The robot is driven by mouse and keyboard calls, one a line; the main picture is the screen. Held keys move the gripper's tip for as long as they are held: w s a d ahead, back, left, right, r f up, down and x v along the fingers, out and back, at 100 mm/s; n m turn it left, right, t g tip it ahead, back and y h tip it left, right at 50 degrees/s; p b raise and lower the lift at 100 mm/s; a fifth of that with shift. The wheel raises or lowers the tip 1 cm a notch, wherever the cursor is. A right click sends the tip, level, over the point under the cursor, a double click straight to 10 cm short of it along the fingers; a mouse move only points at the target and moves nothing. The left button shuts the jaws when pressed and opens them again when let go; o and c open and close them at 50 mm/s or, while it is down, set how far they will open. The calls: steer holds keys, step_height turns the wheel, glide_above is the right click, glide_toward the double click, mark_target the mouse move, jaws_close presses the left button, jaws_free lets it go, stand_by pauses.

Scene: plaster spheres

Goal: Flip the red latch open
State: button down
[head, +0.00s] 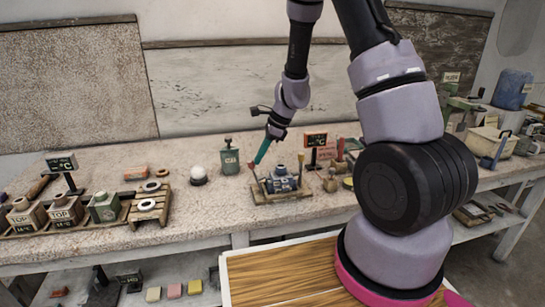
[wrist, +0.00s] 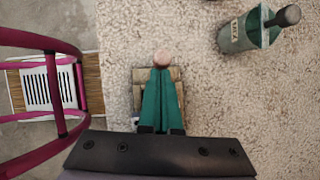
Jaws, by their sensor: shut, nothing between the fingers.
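A small grey-blue device (head: 282,182) sits on a wooden board (head: 284,196) on the bench. A red knob on a thin stem (head: 253,167), likely the red latch, stands at the device's left side. A yellow-topped stem (head: 300,160) stands at its right. My gripper (head: 259,160), with teal fingers, is shut and empty, pointing down with its tips just above or at the red knob. In the wrist view a pinkish-red round knob (wrist: 162,58) shows right at the tips of my shut fingers (wrist: 162,72). Whether they touch is unclear. The fingers hide most of the device there.
A green canister (head: 229,158) stands left of the device, also in the wrist view (wrist: 245,35). A white sphere on a dark base (head: 198,174) is further left. A red-and-dark sign (head: 316,140) and small items crowd the right. Bench between sphere and crates is fairly clear.

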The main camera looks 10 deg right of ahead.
steer(key=shift+a+h, duration=0.3)
steer(key=shift+a, duration=0.3)
steer(key=a, duration=0.2)
steer(key=a+f, duration=0.1)
steer(key=a, duration=0.1)
steer(key=shift+a+f, duration=0.15)
steer(key=shift+a, duration=0.05)
steer(key=shift+s+a, duration=0.15)
steer(key=shift+a, duration=0.05)
steer(key=v, duration=1.3)
steer(key=shift+a+r, duration=0.35)
